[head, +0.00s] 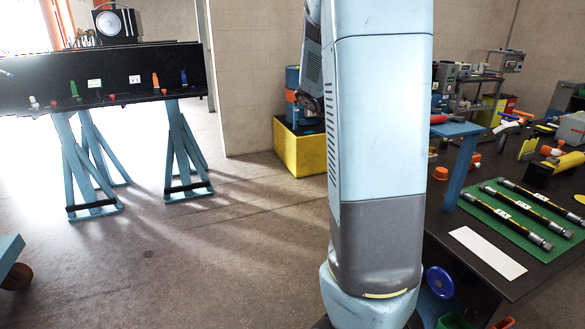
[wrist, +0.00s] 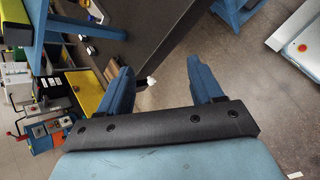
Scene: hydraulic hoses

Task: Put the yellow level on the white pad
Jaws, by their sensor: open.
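The white pad (head: 487,251) lies bare on the dark table at the right of the head view, in front of a green mat. A small yellow piece (head: 528,149) stands by a black block farther back on the table; I cannot tell if it is the yellow level. My gripper (wrist: 162,88) shows in the wrist view with its two blue fingers spread wide and nothing held between them. The dark table edge and floor lie beyond the fingers. My gripper is not visible in the head view, where my arm fills the middle.
Several black hoses with yellow stripes lie on the green mat (head: 548,238). A raised blue stand (head: 457,130) stands on the table's left side. A dark bench on blue trestles (head: 185,150) stands at the far left. A yellow bin (head: 300,148) is by the wall. The floor between is open.

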